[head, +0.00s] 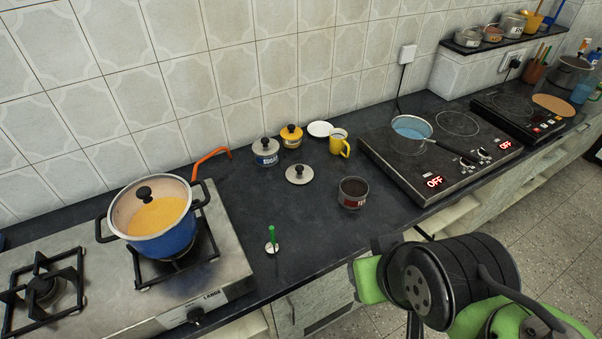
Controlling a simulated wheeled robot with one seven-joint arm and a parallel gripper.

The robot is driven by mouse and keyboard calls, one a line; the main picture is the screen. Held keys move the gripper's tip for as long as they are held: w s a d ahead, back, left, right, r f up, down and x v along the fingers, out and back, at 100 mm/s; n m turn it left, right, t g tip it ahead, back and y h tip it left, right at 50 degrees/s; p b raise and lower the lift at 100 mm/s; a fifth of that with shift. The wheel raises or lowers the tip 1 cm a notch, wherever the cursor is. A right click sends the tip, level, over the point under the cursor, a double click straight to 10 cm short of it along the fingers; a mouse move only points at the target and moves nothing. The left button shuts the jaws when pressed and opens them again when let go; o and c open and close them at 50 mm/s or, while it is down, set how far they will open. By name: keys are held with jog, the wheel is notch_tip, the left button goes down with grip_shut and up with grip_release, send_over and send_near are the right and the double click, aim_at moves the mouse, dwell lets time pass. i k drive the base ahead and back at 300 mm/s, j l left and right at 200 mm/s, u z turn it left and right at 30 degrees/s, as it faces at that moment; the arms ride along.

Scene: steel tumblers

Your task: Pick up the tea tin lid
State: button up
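A round steel lid (299,174) with a dark knob lies flat on the dark counter, knob up. It appears to be the tea tin lid. An open tin (352,193) with a red label and dark brown contents stands to its right and slightly nearer. The label is too small to read surely. My green and black arm fills the lower right, in front of the counter edge. The fingertips of my gripper are not visible, and no part of my arm touches the lid.
A sugar tin (266,152), yellow tin (291,136), white saucer (320,129) and yellow mug (339,142) stand behind the lid. A blue pot (160,221) is on the left stove; a saucepan (411,128) is on the right hob.

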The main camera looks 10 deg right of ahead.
aim_at(298, 174)
jog(key=i+l+u, duration=0.1)
jog(key=l+u, duration=0.15)
jog(key=u, duration=0.25)
jog(key=l+u, duration=0.25)
jog(key=u, duration=0.2)
jog(key=l+u, duration=0.3)
jog(key=u, duration=0.2)
jog(key=l+u, duration=0.3)
jog(key=u, duration=0.15)
